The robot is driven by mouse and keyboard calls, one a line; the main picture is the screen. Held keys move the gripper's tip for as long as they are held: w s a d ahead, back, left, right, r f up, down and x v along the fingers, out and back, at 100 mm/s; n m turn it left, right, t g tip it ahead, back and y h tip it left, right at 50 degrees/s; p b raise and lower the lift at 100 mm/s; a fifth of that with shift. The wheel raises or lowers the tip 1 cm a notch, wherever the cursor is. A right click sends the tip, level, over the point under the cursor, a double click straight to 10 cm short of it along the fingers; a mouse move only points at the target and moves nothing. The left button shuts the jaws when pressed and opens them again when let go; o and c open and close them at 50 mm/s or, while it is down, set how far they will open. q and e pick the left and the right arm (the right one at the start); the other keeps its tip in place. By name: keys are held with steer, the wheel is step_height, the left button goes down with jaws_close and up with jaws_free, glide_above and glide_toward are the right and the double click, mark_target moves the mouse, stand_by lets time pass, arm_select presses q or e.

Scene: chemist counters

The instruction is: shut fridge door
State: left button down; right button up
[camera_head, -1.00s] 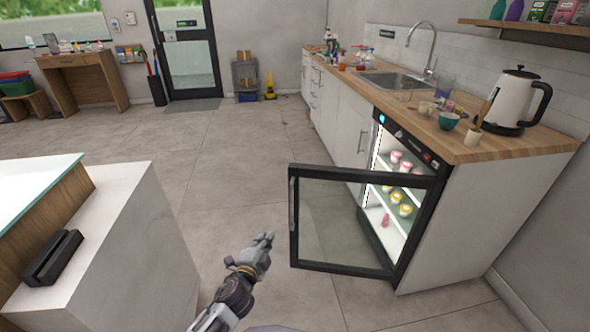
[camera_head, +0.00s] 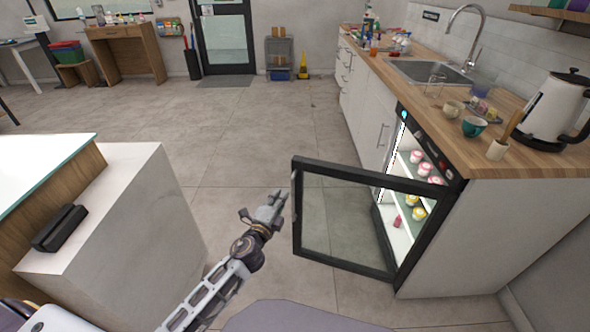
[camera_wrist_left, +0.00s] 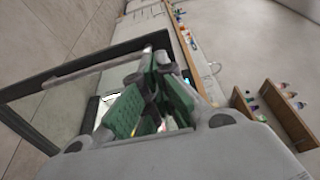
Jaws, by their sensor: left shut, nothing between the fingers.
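The fridge door (camera_head: 345,164) stands wide open, a black frame with a glass pane, hinged at the right on the small fridge (camera_head: 437,160) under the counter. Its handle is on the left edge. My left gripper (camera_head: 281,197) is shut and empty, just left of the door's free edge. In the head view I cannot tell whether it touches the door. In the left wrist view the gripper (camera_wrist_left: 150,105) shows its green pads in front of the door frame (camera_wrist_left: 88,62). The right gripper is not in view.
Lit shelves hold several small pots (camera_head: 416,212). The wooden counter (camera_head: 480,140) above carries a kettle (camera_head: 552,108), cups and a sink (camera_head: 428,72). A white counter block (camera_head: 150,205) stands left of my arm. The floor beyond is clear.

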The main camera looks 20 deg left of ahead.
arm_select(q)
steer(key=shift+w, duration=0.1)
stand_by(0.3)
glide_toward(296, 166)
steer(key=shift+w, duration=0.65)
steer(key=w+b, duration=0.1)
steer(key=w, duration=0.3)
steer(key=shift+w+d, duration=0.2)
steer(key=shift+w, duration=0.7)
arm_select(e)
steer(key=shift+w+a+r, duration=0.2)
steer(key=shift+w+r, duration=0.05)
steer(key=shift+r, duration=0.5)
arm_select(q)
steer(key=shift+w, duration=0.15)
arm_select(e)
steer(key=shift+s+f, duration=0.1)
